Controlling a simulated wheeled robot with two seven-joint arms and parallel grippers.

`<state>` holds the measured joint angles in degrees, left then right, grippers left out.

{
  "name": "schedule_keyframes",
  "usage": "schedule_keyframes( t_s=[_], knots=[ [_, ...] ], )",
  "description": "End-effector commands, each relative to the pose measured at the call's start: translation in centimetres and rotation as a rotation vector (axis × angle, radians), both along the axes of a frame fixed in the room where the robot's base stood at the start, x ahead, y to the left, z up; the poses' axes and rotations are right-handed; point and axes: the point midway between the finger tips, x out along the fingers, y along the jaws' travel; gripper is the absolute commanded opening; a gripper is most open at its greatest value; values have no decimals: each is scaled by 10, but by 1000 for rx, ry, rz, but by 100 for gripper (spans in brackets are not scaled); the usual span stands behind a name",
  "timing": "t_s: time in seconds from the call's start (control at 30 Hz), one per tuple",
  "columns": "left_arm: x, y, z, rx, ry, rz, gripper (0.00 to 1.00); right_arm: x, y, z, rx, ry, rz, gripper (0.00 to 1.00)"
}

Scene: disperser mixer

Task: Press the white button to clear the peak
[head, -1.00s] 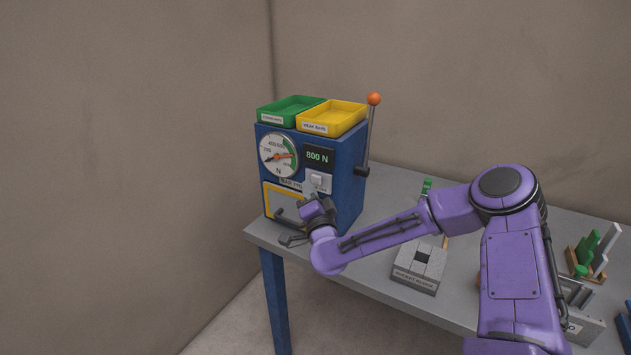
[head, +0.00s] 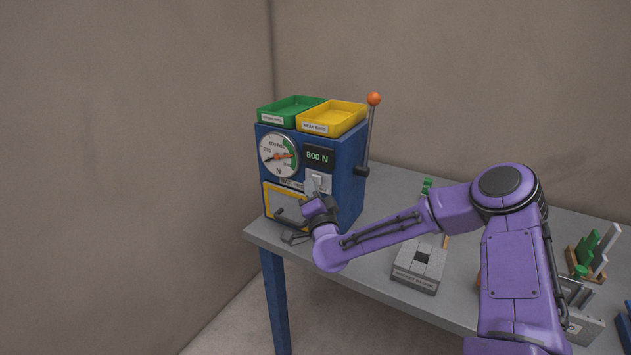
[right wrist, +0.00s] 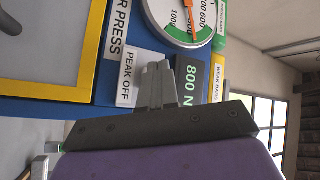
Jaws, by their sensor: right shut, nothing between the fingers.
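The white button (head: 317,178) sits on the light panel below the "800 N" display (head: 319,156) on the front of a blue press (head: 345,185). My right gripper (head: 312,186) is shut and empty, its fingertips at the lower edge of the button. I cannot tell whether they touch it. In the right wrist view, the closed fingers (right wrist: 156,84) point at the panel between the "PEAK OFF" label (right wrist: 128,78) and the display (right wrist: 191,82). They hide the button there. My left gripper is not in view.
A round gauge (head: 278,155) is left of the display. A yellow-framed window (head: 285,203) with a dark handle is below. Green (head: 291,109) and yellow (head: 332,117) trays lie on top. An orange-knobbed lever (head: 374,99) stands at the right side. A grey block (head: 415,279) lies on the table.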

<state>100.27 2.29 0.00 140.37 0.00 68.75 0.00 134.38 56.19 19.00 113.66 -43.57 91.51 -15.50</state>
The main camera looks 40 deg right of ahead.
Motion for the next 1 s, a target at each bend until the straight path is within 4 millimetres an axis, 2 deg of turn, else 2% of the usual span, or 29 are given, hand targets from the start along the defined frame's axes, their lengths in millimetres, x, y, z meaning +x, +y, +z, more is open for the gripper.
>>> schedule_keyframes(
  t_s=[1.0],
  knots=[
    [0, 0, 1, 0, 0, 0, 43, 3, -8, 0, 1, -2, -1, 0]
  ],
)
